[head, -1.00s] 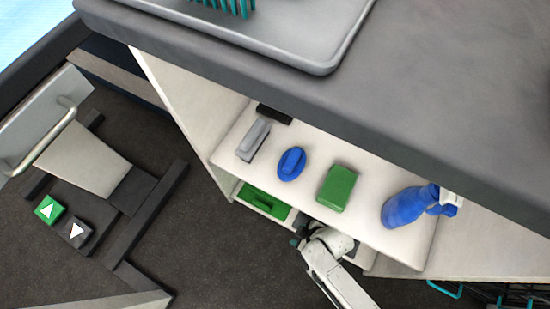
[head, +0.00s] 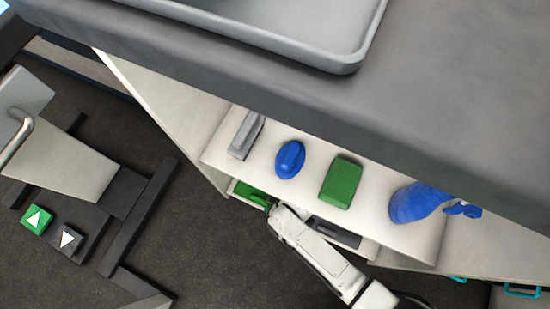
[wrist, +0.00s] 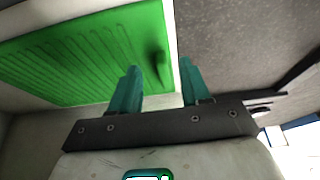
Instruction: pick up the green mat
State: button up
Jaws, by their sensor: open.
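The green mat (head: 247,191) lies on the lower shelf, partly hidden by the upper shelf and my arm in the head view. In the wrist view the ridged green mat (wrist: 75,55) fills the upper left, with a raised lump near its right edge. My gripper (wrist: 158,85) is open, its two teal fingers apart and empty. The fingertips point toward the mat's right edge, with the left finger overlapping the mat in the picture. I cannot tell whether they touch. In the head view my gripper (head: 273,208) is at the shelf's front, right beside the mat.
The upper shelf (head: 255,150) above holds a grey tool (head: 245,135), a blue brush (head: 290,159), a green block (head: 341,182) and a blue spray bottle (head: 418,202). A dark item (head: 335,232) lies right of my gripper below. The floor (head: 215,255) in front is clear.

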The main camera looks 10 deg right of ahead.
aim_at(259, 199)
jog(key=shift+w+a, duration=0.3)
jog(key=shift+a, duration=0.05)
jog(key=shift+w+a+f+b, duration=0.15)
jog(key=shift+w+a+b, duration=0.75)
jog(key=shift+a, duration=0.25)
jog(key=shift+b+x, duration=0.85)
jog(key=shift+x, duration=0.45)
jog(key=shift+c, duration=0.5)
jog(key=shift+s, duration=0.1)
grip_shut()
